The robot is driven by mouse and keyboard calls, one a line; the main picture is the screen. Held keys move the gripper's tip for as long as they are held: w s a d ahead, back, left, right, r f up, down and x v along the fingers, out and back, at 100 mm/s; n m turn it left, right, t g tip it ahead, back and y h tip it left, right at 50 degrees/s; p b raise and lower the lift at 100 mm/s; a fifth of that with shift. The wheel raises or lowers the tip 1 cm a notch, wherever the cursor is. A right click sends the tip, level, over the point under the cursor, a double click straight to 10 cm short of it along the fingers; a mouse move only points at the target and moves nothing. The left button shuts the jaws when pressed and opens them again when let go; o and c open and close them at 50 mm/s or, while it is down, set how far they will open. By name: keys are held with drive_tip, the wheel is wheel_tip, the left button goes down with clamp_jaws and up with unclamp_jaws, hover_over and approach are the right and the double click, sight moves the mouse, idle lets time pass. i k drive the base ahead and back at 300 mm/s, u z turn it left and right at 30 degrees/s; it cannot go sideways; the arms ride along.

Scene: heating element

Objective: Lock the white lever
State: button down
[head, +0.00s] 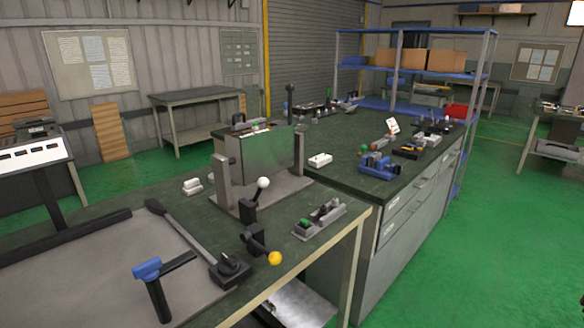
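The white lever has a white ball knob (263,183) on a short black arm, rising from a black base (248,210). It stands on the dark green bench top (185,208), by the front of a grey metal fixture with two uprights (222,186) and a greenish plate (262,152). The knob points up and slightly to the right. I cannot tell from this view whether it is locked. My gripper is not in view.
A yellow-knobbed lever (275,258) sits nearer, by the bench's front edge. A long black lever (185,235) and a blue-topped lever (147,268) stand to its left. Green floor (470,260) is clear at right.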

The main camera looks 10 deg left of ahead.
sight(263, 182)
drive_tip(key=u, duration=0.15)
drive_tip(key=i, duration=1)
drive_tip(key=u, duration=0.55)
